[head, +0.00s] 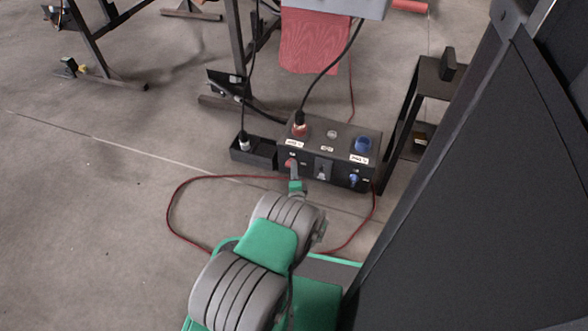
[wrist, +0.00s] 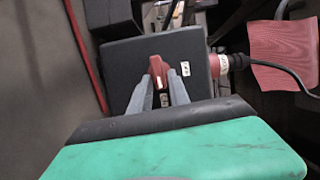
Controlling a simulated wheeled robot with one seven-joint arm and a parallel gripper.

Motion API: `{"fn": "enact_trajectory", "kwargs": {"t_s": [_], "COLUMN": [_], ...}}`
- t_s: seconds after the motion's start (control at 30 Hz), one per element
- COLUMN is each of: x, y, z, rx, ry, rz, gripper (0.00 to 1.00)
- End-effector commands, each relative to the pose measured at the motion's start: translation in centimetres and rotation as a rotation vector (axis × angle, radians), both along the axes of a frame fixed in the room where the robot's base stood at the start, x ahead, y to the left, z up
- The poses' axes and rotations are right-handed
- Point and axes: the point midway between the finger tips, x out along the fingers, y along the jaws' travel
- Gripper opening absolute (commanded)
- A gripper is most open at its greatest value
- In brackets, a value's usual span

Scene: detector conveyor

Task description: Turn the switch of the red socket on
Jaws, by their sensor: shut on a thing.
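The black socket box (head: 328,174) stands on the floor in the head view, and its front face (wrist: 125,58) fills the middle of the wrist view. The red socket (head: 300,131) is on its top left with a black cable plugged in; it also shows at the right in the wrist view (wrist: 215,65). The red switch (wrist: 157,68) is on the front face below that socket, its handle slightly tilted in the wrist view. My gripper (wrist: 161,88) is shut on the red switch, a finger on each side. In the head view my gripper (head: 293,174) partly hides the switch.
A blue socket (head: 363,146) and a blue switch (head: 353,181) are at the box's right. A black tray (head: 252,154) with a plug stands left of the box. A red cable (head: 180,190) loops over the floor. A large dark panel (head: 480,200) stands at the right.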

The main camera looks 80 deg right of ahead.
Motion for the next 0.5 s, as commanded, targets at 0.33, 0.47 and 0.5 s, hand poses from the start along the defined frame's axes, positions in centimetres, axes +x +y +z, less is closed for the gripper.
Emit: {"fn": "enact_trajectory", "kwargs": {"t_s": [0.33, 0.47, 0.5], "x": [0.03, 0.04, 0.04], "y": [-0.33, -0.34, -0.35], "z": [0.22, 0.22, 0.22], "rx": [-0.013, -0.014, -0.014], "ry": [-0.063, -0.064, -0.064], "rz": [0.002, 0.002, 0.002], "gripper": [0.00, 0.00, 0.00]}}
